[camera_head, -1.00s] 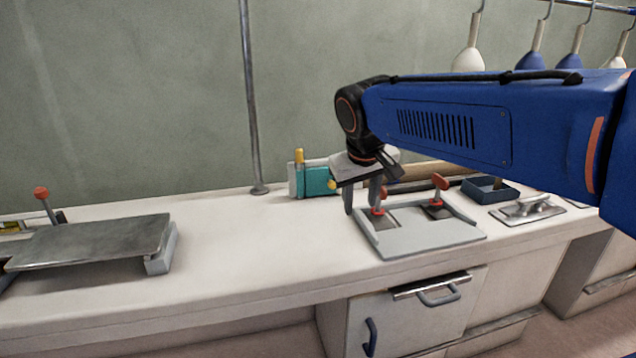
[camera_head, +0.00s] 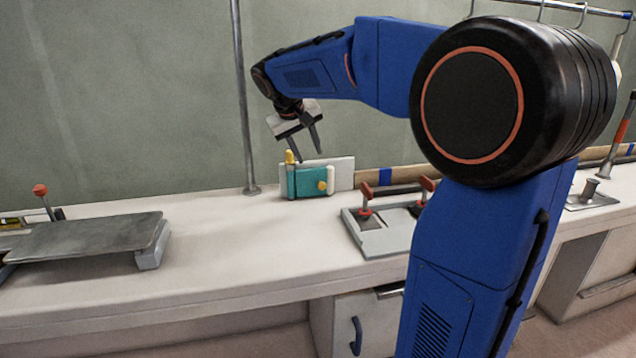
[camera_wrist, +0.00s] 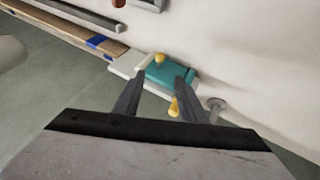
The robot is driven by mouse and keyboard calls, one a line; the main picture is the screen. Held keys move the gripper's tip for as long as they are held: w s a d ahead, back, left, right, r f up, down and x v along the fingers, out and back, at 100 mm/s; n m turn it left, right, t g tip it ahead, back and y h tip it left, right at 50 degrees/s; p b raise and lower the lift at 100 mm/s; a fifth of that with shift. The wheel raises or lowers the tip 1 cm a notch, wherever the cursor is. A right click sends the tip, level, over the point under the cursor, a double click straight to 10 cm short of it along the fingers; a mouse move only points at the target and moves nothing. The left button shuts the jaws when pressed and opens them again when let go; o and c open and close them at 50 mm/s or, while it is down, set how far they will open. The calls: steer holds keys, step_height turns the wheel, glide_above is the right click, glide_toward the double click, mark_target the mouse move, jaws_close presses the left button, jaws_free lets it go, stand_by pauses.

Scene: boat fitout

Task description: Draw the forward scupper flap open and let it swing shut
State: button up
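A pale grey plate (camera_head: 388,243) on the counter has two small dark flaps, each with a red-topped knob. I take these as the scupper flaps; which is forward is not marked. The left flap (camera_head: 371,224) looks flat in the plate, its knob (camera_head: 366,190) standing up. The right flap (camera_head: 416,210) is partly hidden by my arm; its knob (camera_head: 427,184) shows. My gripper (camera_head: 308,155) is open and empty, tilted down above a teal block (camera_head: 304,183) left of the plate. In the wrist view the teal block (camera_wrist: 172,73) lies beyond the spread fingertips (camera_wrist: 162,80).
The teal block has a yellow peg (camera_head: 290,158) and yellow knob (camera_head: 322,185), with a white panel (camera_head: 345,172) behind. A metal pole (camera_head: 243,100) rises at its left. A grey metal slab (camera_head: 85,238) lies at far left. The counter between is clear.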

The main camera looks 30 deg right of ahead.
mark_target(321, 183)
steer(key=x, duration=1.5)
steer(key=shift+d+f, duration=0.1)
steer(key=shift+f, duration=0.15)
jaws_close()
